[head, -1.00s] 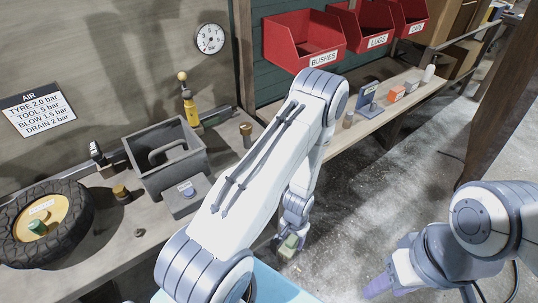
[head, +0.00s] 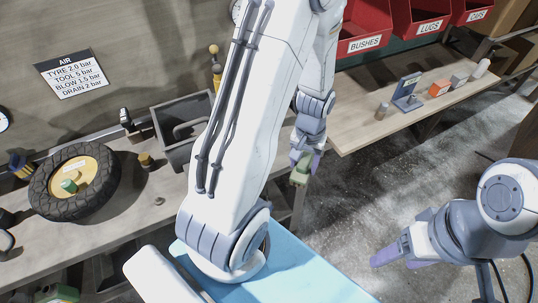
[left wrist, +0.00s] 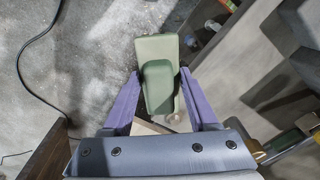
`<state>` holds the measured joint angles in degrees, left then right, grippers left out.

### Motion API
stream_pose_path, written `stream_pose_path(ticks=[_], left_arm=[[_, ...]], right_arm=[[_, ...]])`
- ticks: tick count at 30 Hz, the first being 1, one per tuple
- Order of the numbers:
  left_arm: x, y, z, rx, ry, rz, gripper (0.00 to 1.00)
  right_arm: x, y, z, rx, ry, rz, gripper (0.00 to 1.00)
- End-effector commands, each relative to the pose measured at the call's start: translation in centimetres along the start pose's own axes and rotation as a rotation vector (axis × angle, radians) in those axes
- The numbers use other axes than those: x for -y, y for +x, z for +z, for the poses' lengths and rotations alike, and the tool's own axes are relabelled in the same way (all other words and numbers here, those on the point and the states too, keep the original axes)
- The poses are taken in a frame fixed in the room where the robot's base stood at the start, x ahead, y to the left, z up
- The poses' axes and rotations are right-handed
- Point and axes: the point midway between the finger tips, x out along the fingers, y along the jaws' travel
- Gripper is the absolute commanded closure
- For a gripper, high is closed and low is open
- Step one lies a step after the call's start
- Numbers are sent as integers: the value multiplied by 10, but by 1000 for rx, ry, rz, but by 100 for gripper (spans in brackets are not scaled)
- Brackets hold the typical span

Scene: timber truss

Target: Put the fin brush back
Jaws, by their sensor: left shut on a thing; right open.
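The fin brush appears to be the pale green block with a raised, rounded grip (left wrist: 158,75). It sits between the purple fingers of my left gripper (left wrist: 155,100) in the left wrist view. In the head view the green block (head: 300,174) hangs below my left gripper (head: 305,160), in the air over the floor just off the bench's front edge. My left gripper is shut on it. My right gripper (head: 378,259) is open and empty over the floor at the right. My left arm hides part of the bench.
The bench (head: 125,243) carries a tyre with a yellow hub (head: 45,197) and a grey open caddy (head: 175,153). A lower shelf (head: 358,133) at the right holds small items, including an orange box (head: 439,88). Red bins (head: 365,45) hang above.

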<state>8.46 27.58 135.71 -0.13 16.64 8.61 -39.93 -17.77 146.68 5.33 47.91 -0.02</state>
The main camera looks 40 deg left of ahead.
Motion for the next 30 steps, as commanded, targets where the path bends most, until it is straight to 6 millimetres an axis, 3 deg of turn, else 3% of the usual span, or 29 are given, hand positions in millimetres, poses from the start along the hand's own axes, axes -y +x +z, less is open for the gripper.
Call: stream_pose_path(ticks=[1, 3, 9, 13, 24, 30], left_arm=[[5, -23, 2, -9, -25, 1, 85], [11, -41, 8, -6, -55, 0, 85], [20, -65, 17, 0, -98, -1, 85], [35, -57, 11, 6, -107, -2, 85], [105, -9, -27, 3, -104, -1, 85], [120, 3, -36, 1, -100, -1, 85]], right_arm=[[0, -6, 0, 0, 0, 0, 34], [1, -9, 0, 0, 0, 0, 34], [1, -12, -1, 0, 0, 0, 34], [1, -14, -1, 0, 0, 0, 34], [2, -24, -1, 0, 0, 0, 34], [2, -27, -2, 0, 0, 0, 34]])
